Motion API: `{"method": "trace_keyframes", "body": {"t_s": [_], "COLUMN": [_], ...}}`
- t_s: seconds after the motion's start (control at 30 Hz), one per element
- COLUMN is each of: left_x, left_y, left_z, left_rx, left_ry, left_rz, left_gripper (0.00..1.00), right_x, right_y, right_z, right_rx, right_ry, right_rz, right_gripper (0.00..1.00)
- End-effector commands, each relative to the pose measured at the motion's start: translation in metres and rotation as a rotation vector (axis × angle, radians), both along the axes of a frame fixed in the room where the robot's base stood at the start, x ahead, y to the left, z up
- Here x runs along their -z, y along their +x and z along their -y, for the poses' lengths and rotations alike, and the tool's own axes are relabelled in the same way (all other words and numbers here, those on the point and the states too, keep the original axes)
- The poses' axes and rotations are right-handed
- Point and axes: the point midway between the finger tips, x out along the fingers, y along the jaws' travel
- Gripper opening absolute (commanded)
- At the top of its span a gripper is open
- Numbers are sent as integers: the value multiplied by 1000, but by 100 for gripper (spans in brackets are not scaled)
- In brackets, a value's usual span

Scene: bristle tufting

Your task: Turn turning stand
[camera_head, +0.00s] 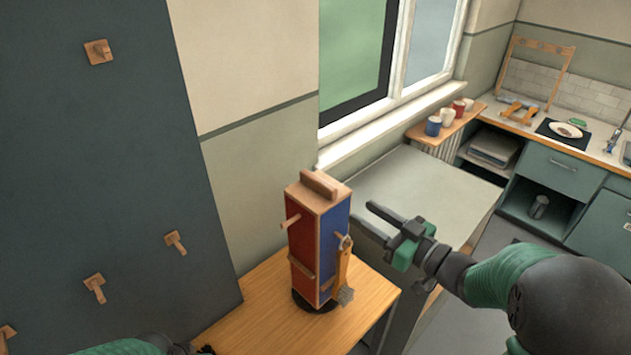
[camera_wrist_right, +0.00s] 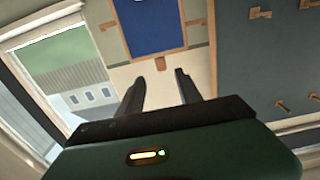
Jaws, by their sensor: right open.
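The turning stand (camera_head: 302,240) is an upright wooden-framed box on a dark round base on the wooden table. One visible side is red, the other blue, with a wooden handle block on top and a peg out of the red side. A brush-like wooden tool hangs on the blue side (camera_head: 327,255). My right gripper (camera_head: 363,214) is open and empty, just right of the stand, apart from it. In the right wrist view its two fingers (camera_wrist_right: 160,80) point toward the blue panel (camera_wrist_right: 152,26). Only a sliver of my left arm's end (camera_head: 205,349) shows at the bottom edge.
The wooden table (camera_head: 262,318) is bare around the stand. A dark board with wooden pegs (camera_head: 98,50) stands at left. A grey cabinet (camera_head: 425,185) lies behind my right gripper. Cups (camera_head: 433,126) stand on a sill shelf, and a kitchen counter is at far right.

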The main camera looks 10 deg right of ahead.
Motion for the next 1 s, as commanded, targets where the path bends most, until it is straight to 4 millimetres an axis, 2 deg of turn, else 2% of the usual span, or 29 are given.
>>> {"method": "trace_keyframes", "body": {"t_s": [0.6,0.77,1.0], "left_x": [-41,-43,-43], "left_y": [0,0,0], "left_z": [0,0,0], "left_rx": [0,0,0], "left_ry": [0,0,0], "left_rz": [0,0,0], "left_gripper": [36,36,36], "right_x": [-3,-1,0], "right_y": [113,126,128], "right_z": [-89,-99,-100], "right_rx": [-1,2,3], "right_ry": [-3,-2,-2], "right_rz": [0,-1,0], "right_gripper": [42,42,42]}}
